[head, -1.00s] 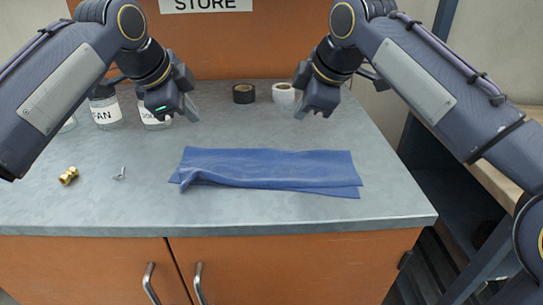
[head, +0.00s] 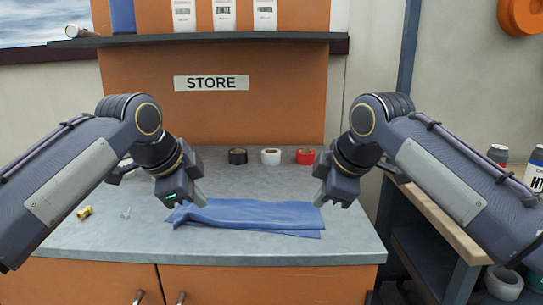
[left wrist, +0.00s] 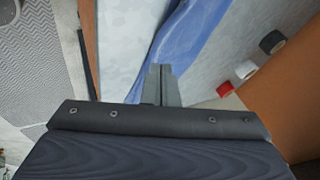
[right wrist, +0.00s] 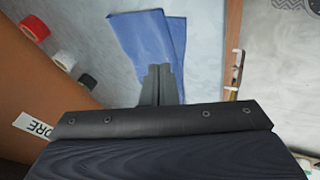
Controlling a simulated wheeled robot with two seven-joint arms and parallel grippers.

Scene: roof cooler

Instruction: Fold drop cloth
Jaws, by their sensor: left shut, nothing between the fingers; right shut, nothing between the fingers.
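The blue drop cloth (head: 250,214) lies folded into a long strip on the grey counter (head: 110,243), with its layers slightly offset at the right end and a rumpled left end. It also shows in the left wrist view (left wrist: 190,38) and the right wrist view (right wrist: 148,40). My left gripper (head: 200,198) is shut and empty, above the left end of the cloth. My right gripper (head: 322,198) is shut and empty, above and just beyond the right end of the cloth. Neither gripper visibly holds the cloth.
Black (head: 238,156), white (head: 271,156) and red (head: 306,156) tape rolls stand at the back of the counter. A brass fitting (head: 85,212) and a small metal piece (head: 126,213) lie at left. A shelf (head: 200,38) hangs above. A wooden bench (head: 440,222) stands at right.

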